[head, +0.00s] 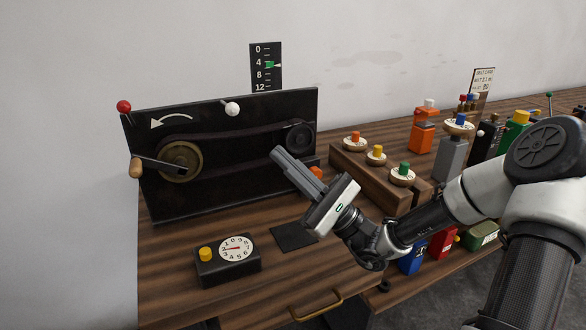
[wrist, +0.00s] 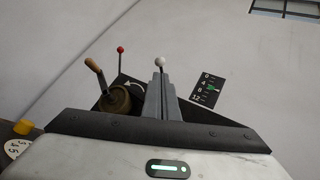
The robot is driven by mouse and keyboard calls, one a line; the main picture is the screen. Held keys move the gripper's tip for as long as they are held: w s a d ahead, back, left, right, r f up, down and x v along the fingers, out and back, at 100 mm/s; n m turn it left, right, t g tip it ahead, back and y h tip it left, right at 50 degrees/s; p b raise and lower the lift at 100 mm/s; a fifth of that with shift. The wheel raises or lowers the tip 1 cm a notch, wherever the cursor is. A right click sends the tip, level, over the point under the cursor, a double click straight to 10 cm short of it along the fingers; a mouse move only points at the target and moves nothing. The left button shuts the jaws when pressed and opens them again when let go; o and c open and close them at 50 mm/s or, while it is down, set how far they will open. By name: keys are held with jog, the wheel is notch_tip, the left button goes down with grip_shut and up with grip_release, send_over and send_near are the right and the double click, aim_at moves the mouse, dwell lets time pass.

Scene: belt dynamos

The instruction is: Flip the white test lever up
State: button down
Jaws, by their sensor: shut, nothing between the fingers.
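The white test lever, with a round white ball (head: 232,109), stands at the top edge of the black belt dynamo panel (head: 232,185). In the wrist view the white ball (wrist: 160,62) shows just beyond my fingertips, on a thin stem. My gripper (head: 277,153) is shut and empty. In the head view it is in front of the panel's right part, below and to the right of the white ball, apart from it. In the wrist view its fingers (wrist: 160,80) point toward the ball and hide the lever's base.
A red-ball lever (head: 124,106) and a crank with a wooden handle (head: 136,168) are at the panel's left. A black dial box (head: 228,262) stands in front. A wooden block (head: 350,160) with coloured knobs is to the right. A scale plate (head: 266,66) is behind.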

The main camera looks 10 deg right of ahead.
jog(key=b, duration=0.1)
send_near(227, 107)
jog(key=shift+g, duration=0.3)
jog(key=w+a+r, duration=0.2)
jog(key=shift+w+a+r, duration=0.25)
jog(key=shift+r, duration=0.1)
